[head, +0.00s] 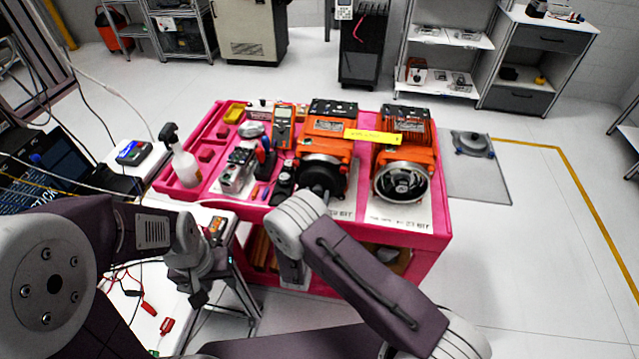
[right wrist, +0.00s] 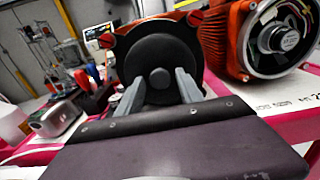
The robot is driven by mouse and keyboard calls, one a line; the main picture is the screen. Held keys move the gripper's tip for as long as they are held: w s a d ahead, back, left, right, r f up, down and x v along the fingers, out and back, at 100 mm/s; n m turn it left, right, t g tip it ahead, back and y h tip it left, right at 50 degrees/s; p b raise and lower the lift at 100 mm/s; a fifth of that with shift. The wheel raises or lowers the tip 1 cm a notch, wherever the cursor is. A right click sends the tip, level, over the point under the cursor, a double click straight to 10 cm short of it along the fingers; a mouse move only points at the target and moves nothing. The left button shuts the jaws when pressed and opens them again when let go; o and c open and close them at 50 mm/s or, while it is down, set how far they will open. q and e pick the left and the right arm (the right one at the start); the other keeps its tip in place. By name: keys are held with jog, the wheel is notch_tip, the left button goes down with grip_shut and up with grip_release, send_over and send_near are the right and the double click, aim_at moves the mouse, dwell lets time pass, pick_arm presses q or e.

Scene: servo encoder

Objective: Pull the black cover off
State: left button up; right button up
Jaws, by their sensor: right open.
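The black cover (right wrist: 158,52) is a round disc with a small central knob on the end of an orange motor. In the head view the cover (head: 322,174) faces me on the left one of two orange motors. My right gripper (right wrist: 159,86) is open in the right wrist view, its grey fingers on either side of the knob. I cannot tell whether they touch it. In the head view my right wrist hides that gripper's fingertips. My left gripper (head: 190,262) is low on the left, away from the motors; its jaw opening is unclear.
A second orange motor (head: 405,150) with an open end stands to the right on the pink cart (head: 425,238). Left of the cover are a spray bottle (head: 184,164), a multimeter (head: 284,126) and small tools. The floor right of the cart is mostly clear.

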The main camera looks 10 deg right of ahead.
grip_shut()
jog(key=shift+s, duration=0.1)
dwell(0.4)
jog(key=shift+v, duration=1.5)
jog(key=shift+a, duration=0.1)
jog(key=v, duration=0.6)
jog(key=shift+p, duration=0.4)
